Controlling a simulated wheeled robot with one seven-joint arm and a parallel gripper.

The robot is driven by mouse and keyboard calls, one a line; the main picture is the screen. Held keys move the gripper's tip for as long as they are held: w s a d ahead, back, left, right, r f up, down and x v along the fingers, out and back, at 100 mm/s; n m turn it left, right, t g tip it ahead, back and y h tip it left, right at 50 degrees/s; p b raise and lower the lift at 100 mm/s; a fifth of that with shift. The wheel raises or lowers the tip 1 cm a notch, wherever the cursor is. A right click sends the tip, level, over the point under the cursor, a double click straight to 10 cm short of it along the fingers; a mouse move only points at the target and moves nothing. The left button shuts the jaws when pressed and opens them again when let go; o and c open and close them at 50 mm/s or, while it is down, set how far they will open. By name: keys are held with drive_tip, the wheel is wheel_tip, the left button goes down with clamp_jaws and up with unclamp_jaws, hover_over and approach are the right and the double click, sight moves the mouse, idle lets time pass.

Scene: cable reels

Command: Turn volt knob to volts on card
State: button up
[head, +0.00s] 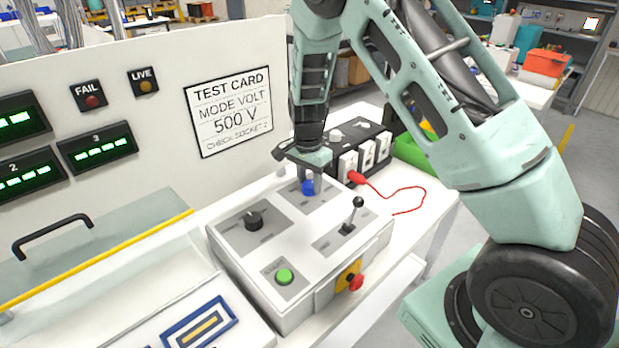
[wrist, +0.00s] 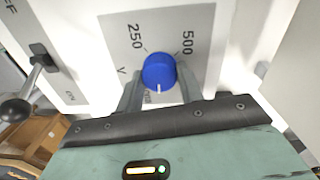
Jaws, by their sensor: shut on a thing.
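The test card (head: 229,112) on the white back panel reads MODE VOLT, 500 V, with a smaller line about a socket below. The blue volt knob (head: 308,188) is on the control box, under my gripper (head: 307,178). In the wrist view the blue knob (wrist: 159,69) sits between the two fingers of my gripper (wrist: 160,84), which is shut on it. Its white mark points down in that view, away from the printed 250 (wrist: 137,36) at upper left and 500 (wrist: 187,43) at upper right. A label below the knob is partly hidden.
The box also has a black knob (head: 254,219), a lever (head: 352,214), a green button (head: 284,276) and a red stop button (head: 355,283). A red plug (head: 356,177) with a cable lies by the socket block (head: 360,150). FAIL and LIVE lamps are on the panel.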

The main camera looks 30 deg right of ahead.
sight(308, 182)
drive_tip(key=m+p, duration=0.1)
drive_tip(key=m, duration=0.3)
drive_tip(key=shift+m+p, duration=0.35)
drive_tip(key=shift+m, duration=0.05)
idle(0.4)
drive_tip(key=o, duration=1)
drive_tip(key=shift+r, duration=0.1)
wheel_tip(308, 182, up, 17)
drive_tip(key=b, duration=0.3)
drive_tip(key=shift+w, duration=0.35)
drive_tip(key=shift+r, duration=0.1)
